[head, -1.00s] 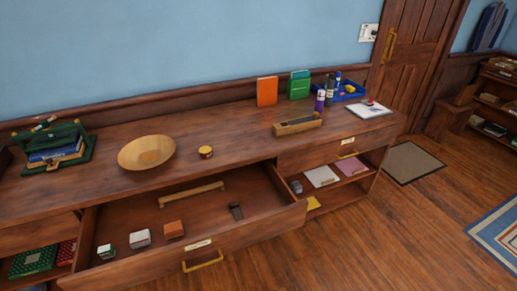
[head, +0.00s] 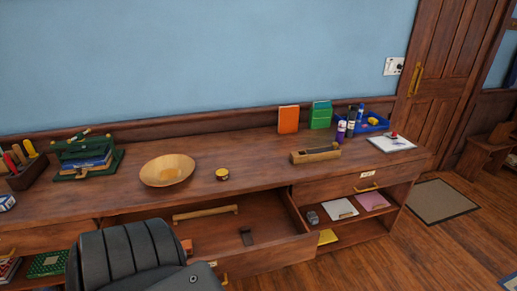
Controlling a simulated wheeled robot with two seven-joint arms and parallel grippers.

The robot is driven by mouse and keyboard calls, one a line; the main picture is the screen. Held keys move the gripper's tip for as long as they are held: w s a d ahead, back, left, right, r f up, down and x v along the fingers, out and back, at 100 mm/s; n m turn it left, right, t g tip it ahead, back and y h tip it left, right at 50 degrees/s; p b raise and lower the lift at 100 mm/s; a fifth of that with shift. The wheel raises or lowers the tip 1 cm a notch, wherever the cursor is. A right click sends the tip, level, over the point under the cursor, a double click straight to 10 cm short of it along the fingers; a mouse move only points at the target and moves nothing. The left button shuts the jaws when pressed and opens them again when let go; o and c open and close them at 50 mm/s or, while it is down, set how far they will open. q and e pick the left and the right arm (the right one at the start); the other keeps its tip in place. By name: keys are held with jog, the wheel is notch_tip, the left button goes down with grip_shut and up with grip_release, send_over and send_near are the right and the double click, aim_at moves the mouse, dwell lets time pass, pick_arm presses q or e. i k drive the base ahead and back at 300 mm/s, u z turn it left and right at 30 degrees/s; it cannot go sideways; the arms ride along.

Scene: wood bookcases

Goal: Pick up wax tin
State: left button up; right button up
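A small round tin (head: 222,174) with a yellow side and a dark band stands on the wooden cabinet top, just right of a wide wooden bowl (head: 167,170). It looks like the wax tin; its label is too small to read. It stands apart from the bowl with clear wood around it. Neither of my grippers shows in the head view. A dark ribbed part of my arm rises from the bottom edge at the left, in front of the open drawer, well below the tin.
A wooden plane-like block (head: 315,154) stands to the right.

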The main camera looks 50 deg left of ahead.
aim_at(222, 173)
jog(key=i, duration=2.95)
jog(key=u, duration=3.2)
